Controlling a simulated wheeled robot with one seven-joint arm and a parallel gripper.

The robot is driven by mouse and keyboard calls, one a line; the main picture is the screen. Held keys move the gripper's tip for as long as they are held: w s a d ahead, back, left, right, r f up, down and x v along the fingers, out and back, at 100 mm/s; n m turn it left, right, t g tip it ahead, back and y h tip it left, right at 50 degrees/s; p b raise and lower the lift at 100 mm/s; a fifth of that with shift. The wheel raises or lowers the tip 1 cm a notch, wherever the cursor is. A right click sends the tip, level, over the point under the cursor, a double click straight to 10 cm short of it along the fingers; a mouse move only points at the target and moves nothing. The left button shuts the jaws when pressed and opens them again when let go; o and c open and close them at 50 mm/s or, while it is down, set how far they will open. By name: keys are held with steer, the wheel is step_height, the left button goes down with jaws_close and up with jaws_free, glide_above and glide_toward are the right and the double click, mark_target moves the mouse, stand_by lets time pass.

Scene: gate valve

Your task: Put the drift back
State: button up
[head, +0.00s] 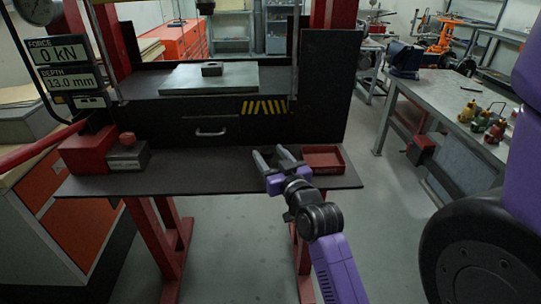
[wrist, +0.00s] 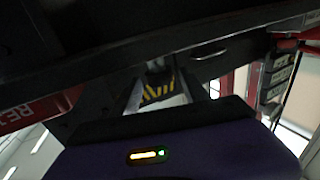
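My gripper (head: 268,153) is over the right part of the dark bench shelf (head: 215,180), just left of a small red tray (head: 323,158). Its two grey fingers stand apart, with no held object clear between them. The wrist view shows the fingers (wrist: 158,92) spread, with yellow and black stripes beyond and a small dark shape I cannot identify. I cannot make out the drift in either view. The red tray looks empty from here. A small dark block with a hole (head: 212,69) sits on the press's grey plate (head: 190,82).
A red box (head: 88,152) and a grey block with a red knob (head: 128,157) stand at the shelf's left. The press front has a drawer handle (head: 211,133) and hazard stripes (head: 264,107). A workbench (head: 440,95) with a vise stands at right. The middle of the shelf is clear.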

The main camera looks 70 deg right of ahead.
steer(key=shift+r, duration=0.1)
steer(key=shift+r, duration=0.1)
steer(key=b+v, duration=0.2)
steer(key=v, duration=1)
steer(key=a+f+n+t+y, duration=0.1)
steer(key=a+f+n+y, duration=0.2)
steer(key=a, duration=0.5)
steer(key=a+f+n+t+y, duration=0.1)
steer(key=a+f+t+y, duration=0.15)
steer(key=a+f, duration=0.45)
steer(key=s+a+n+y, duration=0.2)
steer(key=s+a+y, duration=0.2)
steer(key=a, duration=0.3)
steer(key=s+a+n+y, duration=0.3)
steer(key=s+a, duration=0.1)
steer(key=a, duration=0.4)
steer(key=shift+g+y, duration=0.35)
steer(key=shift+g, duration=0.1)
steer(key=shift+s+a, duration=0.15)
